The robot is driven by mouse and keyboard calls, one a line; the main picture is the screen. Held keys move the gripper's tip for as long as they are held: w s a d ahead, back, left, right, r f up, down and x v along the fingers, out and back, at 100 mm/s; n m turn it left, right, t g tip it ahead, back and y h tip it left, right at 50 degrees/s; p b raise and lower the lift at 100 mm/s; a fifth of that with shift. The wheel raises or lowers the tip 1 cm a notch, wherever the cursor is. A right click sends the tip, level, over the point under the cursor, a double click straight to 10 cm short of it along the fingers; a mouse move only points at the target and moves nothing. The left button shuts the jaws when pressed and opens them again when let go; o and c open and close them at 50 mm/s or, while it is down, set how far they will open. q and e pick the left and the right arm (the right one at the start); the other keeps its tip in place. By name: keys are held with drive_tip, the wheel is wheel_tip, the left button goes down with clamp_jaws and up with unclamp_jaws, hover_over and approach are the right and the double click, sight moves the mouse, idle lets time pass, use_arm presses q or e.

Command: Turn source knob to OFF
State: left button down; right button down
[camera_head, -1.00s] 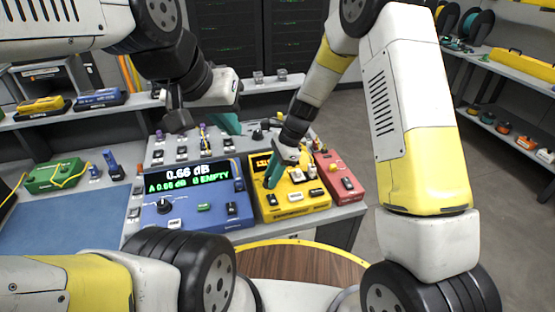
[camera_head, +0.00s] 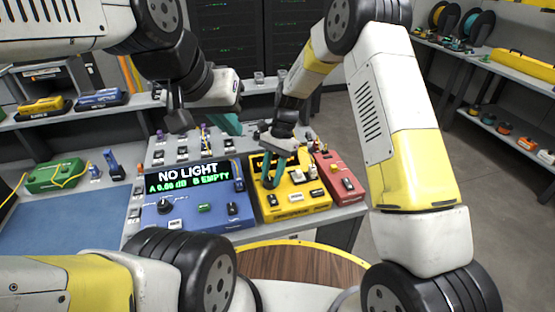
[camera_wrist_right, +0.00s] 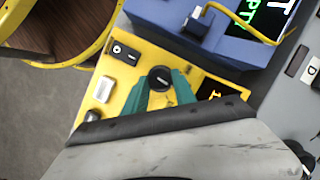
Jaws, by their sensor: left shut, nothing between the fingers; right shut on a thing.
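The yellow source box (camera_head: 300,203) stands on the bench, between the blue meter (camera_head: 190,219) and a red box. My right gripper (camera_head: 271,184) reaches down to its front left part. In the right wrist view, the teal fingers of the right gripper (camera_wrist_right: 160,86) are shut on the black round source knob (camera_wrist_right: 160,76). The knob is mostly hidden by the fingers in the head view. My left gripper (camera_head: 231,125) is shut and empty above the rear of the bench. The meter display (camera_head: 190,178) reads NO LIGHT, with A 0.00 dB and B EMPTY beneath.
The red box (camera_head: 343,179) sits close to the yellow box's right. A green case (camera_head: 57,176) with a yellow cable and a blue mat (camera_head: 70,218) lie to the left. A round wooden surface with a yellow rim (camera_head: 300,265) is in front.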

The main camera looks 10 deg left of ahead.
drive_tip(key=n, duration=0.2)
drive_tip(key=n+h, duration=0.2)
drive_tip(key=n, duration=0.1)
drive_tip(key=shift+w+a+n, duration=0.1)
drive_tip(key=shift+a+n, duration=0.2)
drive_tip(key=shift+a+n+h, duration=0.1)
drive_tip(key=shift+n+h, duration=0.8)
drive_tip(key=shift+n, duration=1.3)
drive_tip(key=c, duration=1)
unclamp_jaws()
drive_tip(key=v, duration=0.7)
drive_tip(key=shift+w+a+r, duration=0.1)
drive_tip(key=shift+a+r, duration=0.05)
drive_tip(key=shift+r, duration=0.2)
